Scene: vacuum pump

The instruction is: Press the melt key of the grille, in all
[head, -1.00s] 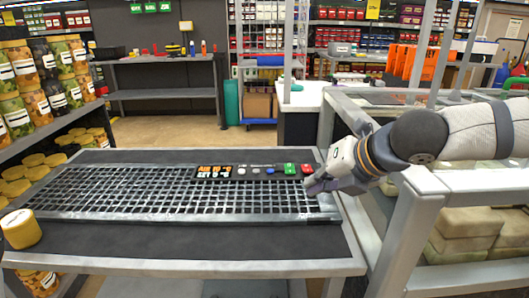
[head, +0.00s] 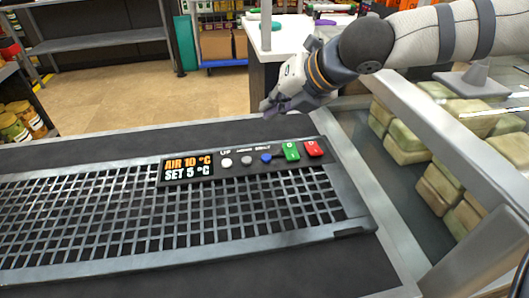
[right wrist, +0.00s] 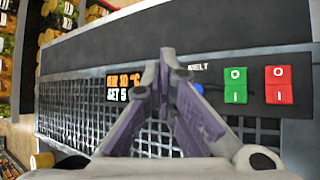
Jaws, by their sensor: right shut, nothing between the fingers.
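The grille (head: 110,222) lies flat on the dark table, with a black control panel (head: 219,172) along its far right edge. The panel has a display (head: 187,167) reading AIR 10 °C, SET 5 °C, then a white key (head: 227,162), a grey key (head: 246,159) and a blue key (head: 266,158). In the right wrist view the label MELT stands above the blue key (right wrist: 198,88), which is partly hidden by a finger. My right gripper (head: 270,107) is shut and empty, above and beyond the panel, apart from the keys. My left gripper is out of view.
A green switch (head: 291,151) and a red switch (head: 314,149) sit close to the right of the blue key. A metal-framed case (head: 450,130) with pale blocks stands to the right. The dark table surface behind the panel is clear.

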